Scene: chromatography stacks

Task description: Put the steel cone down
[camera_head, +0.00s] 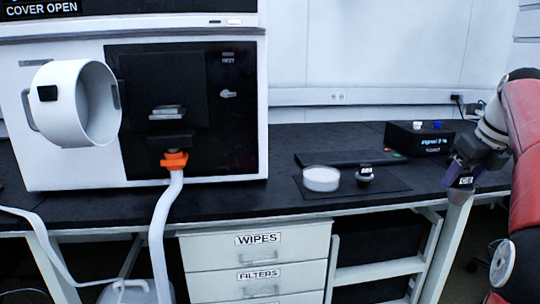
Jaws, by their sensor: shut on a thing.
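My gripper (465,177) is at the right, pointing down in front of the bench's right end. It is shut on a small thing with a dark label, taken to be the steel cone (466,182). The fingers hide most of it, and its shape is hard to make out. Below it in the picture is a pale bench leg; I cannot tell the height of the held thing over the bench top.
The black bench top (285,205) has a dark mat (395,185) with a white round dish (321,178) and a small dark labelled piece (365,175). A black box with a display (418,138) stands behind. A large white instrument (235,110) with an open round cover (75,103) fills the left.

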